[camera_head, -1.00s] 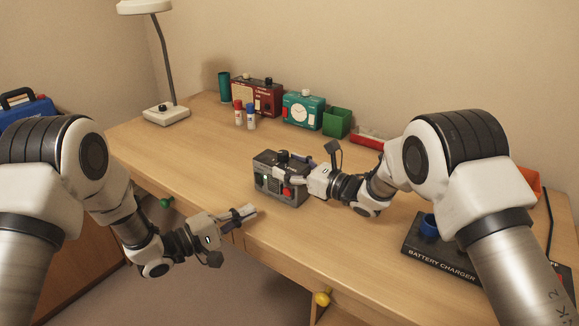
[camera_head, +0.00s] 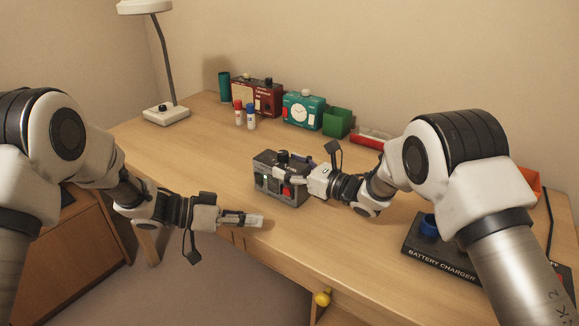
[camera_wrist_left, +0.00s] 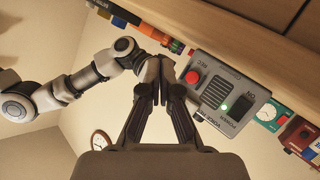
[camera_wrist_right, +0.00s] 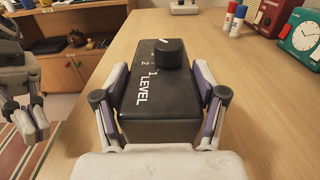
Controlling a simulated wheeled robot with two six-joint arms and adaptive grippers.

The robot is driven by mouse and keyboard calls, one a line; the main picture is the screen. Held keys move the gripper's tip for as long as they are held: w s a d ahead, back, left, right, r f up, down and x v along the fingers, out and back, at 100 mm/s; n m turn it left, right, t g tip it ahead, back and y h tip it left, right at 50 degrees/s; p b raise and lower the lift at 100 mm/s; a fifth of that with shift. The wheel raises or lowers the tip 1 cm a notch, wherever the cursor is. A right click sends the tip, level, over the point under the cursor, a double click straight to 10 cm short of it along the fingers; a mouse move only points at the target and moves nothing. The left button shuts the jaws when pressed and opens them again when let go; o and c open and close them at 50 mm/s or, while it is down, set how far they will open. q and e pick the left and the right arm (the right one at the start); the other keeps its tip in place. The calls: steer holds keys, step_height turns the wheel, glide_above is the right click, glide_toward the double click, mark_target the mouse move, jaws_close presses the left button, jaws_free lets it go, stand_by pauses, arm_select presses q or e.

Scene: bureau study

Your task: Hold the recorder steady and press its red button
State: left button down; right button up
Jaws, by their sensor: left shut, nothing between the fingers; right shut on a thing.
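The dark grey recorder (camera_head: 263,182) stands on the desk near its front edge. Its red button (camera_head: 286,191) is on the front face; in the left wrist view the button (camera_wrist_left: 193,77) shows beside a speaker grille, a green light and a black switch. My right gripper (camera_head: 284,173) is shut on the recorder; the right wrist view shows its fingers on both sides of the body (camera_wrist_right: 150,118), below a black knob marked LEVEL. My left gripper (camera_head: 261,220) is shut and empty, in front of the recorder and apart from it, pointing right over the desk's front edge.
A battery charger (camera_head: 432,252) lies on the right of the desk. Along the back are a red device (camera_head: 256,97), a teal clock (camera_head: 303,111), a green box (camera_head: 337,122) and two small bottles (camera_head: 245,115). A lamp (camera_head: 166,114) stands back left. The desk left of the recorder is clear.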

mark_target(292, 198)
arm_select(q)
steer(key=w+d, duration=0.1)
steer(key=w, duration=0.1)
steer(key=w+d, duration=0.4)
steer(key=shift+w+d, duration=0.1)
steer(key=shift+w, duration=0.3)
stand_by(1.0)
steer(key=shift+w+d, duration=0.25)
steer(key=shift+w, duration=0.1)
stand_by(0.3)
steer(key=shift+s+a, duration=0.25)
steer(key=shift+s, duration=0.15)
steer(key=shift+a, duration=0.1)
steer(key=shift+s+a, duration=0.9)
steer(key=shift+s, duration=0.3)
steer(key=shift+s+a, duration=0.85)
steer(key=shift+s, duration=0.35)
arm_select(e)
steer(key=o, duration=1.5)
